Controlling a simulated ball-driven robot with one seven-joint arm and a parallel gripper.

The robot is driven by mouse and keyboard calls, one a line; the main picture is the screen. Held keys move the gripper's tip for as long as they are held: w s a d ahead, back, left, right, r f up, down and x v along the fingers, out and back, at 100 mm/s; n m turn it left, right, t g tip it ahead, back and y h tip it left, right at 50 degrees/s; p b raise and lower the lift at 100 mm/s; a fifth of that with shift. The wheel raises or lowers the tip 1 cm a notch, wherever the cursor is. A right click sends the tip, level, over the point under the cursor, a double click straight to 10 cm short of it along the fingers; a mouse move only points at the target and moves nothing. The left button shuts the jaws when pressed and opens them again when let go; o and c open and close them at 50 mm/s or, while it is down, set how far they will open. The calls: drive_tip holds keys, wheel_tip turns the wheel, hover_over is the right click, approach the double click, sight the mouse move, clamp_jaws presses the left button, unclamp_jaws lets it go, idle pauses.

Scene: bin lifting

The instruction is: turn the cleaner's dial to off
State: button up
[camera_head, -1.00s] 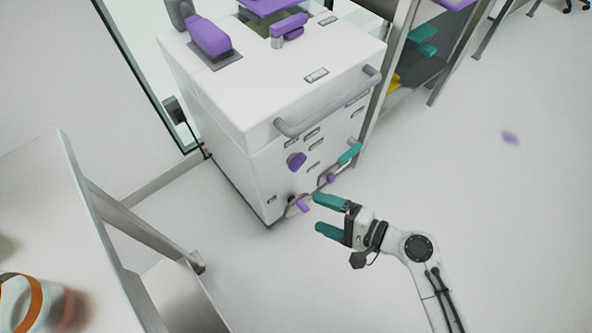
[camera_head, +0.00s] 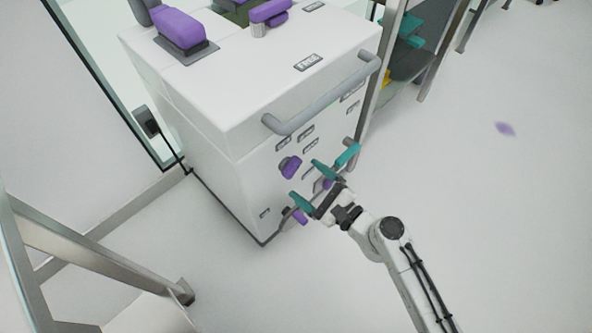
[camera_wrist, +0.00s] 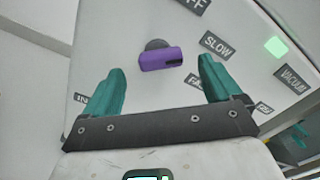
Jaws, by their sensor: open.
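The cleaner (camera_head: 230,95) is a white box-shaped machine with a grey front handle. Its purple dial (camera_head: 290,166) is on the front face. In the wrist view the dial (camera_wrist: 161,59) is a purple bar with a dark mark at its right end, lying nearly level. Labels around it include a cut-off one ending in "FF" (camera_wrist: 192,4) above right, "SLOW" (camera_wrist: 216,45) and "VACUUM" (camera_wrist: 291,79) to the right. My gripper (camera_head: 307,182), with teal fingers, is open and empty in front of the face. In the wrist view the dial is between and beyond the fingertips (camera_wrist: 162,70), apparently untouched.
Another purple knob (camera_head: 299,215) sits low on the front, and a teal lever (camera_head: 347,155) is to the right. The grey handle (camera_head: 322,98) juts out above. A metal-legged table (camera_head: 90,260) stands at lower left.

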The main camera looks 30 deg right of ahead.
sight(293, 174)
drive_tip(key=shift+x, duration=2.35)
drive_tip(key=c, duration=1.1)
drive_tip(key=shift+o, duration=0.2)
drive_tip(key=shift+f, duration=0.1)
drive_tip(key=n+b, duration=0.1)
drive_tip(key=n, duration=0.1)
drive_tip(key=n+b, duration=0.2)
drive_tip(key=shift+s+f+n, duration=0.1)
drive_tip(key=shift+f+n, duration=0.1)
drive_tip(key=shift+n, duration=0.1)
drive_tip(key=n+b, duration=0.2)
drive_tip(key=n, duration=0.1)
drive_tip(key=n+b, duration=0.1)
drive_tip(key=n, duration=0.1)
drive_tip(key=shift+a, duration=0.25)
drive_tip(key=shift+n, duration=0.3)
